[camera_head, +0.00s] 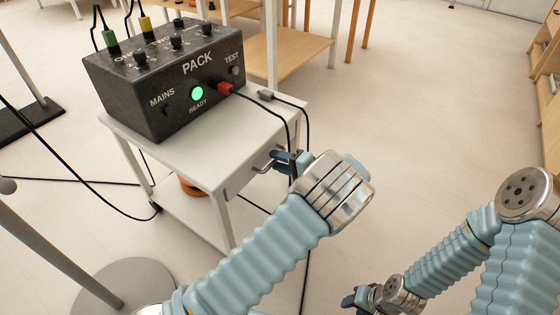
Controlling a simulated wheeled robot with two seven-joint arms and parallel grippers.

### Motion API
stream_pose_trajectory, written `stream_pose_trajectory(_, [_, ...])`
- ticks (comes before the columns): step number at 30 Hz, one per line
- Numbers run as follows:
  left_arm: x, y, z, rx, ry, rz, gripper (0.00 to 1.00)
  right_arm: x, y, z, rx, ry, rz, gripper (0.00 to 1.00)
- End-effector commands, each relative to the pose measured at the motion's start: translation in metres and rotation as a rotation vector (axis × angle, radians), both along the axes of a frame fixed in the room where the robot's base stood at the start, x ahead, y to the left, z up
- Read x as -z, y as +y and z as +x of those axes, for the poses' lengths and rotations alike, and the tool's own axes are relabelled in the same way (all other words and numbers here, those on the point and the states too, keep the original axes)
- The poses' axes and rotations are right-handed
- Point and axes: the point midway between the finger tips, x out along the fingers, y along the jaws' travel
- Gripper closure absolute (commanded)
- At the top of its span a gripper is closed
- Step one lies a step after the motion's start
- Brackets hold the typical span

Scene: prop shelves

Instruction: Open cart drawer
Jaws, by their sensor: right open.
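The white cart (185,165) stands left of centre with its drawer front (240,181) on the right-hand side, below the top. The drawer looks flush with the cart. A metal bar handle (262,164) sticks out from the drawer front. My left gripper (280,157) is at the handle, its dark fingertips overlapping the handle's outer end in view. My wrist hides part of the jaws, so whether they grip the handle cannot be told. My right gripper (354,299) is open and low at the bottom of the view, away from the cart.
A dark PACK box (165,75) with a lit green button stands on the cart top. Black cables hang over the cart's right edge near my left gripper and run across the floor. Wooden shelves (290,50) stand behind. Floor to the right of the cart is clear.

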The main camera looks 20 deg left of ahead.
Motion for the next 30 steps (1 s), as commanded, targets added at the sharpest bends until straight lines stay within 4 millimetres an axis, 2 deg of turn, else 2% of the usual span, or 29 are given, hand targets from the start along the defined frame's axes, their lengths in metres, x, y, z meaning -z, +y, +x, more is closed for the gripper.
stream_pose_trajectory(5, [0.0,0.0,0.0,0.0,0.0,0.0,0.63,0.0,0.0,0.0,0.0,0.0,0.0,0.57])
stream_pose_trajectory(13, [0.0,0.0,0.0,0.0,0.0,0.0,1.0,0.0,0.0,0.0,0.0,0.0,0.0,0.57])
stream_pose_trajectory(25, [0.001,-0.002,-0.001,0.001,0.0,-0.001,1.0,0.001,0.0,0.0,0.0,0.0,0.0,0.57])
stream_pose_trajectory(30, [0.002,-0.018,-0.006,0.003,0.0,-0.001,1.0,0.006,-0.001,0.001,0.003,-0.001,-0.002,0.57])
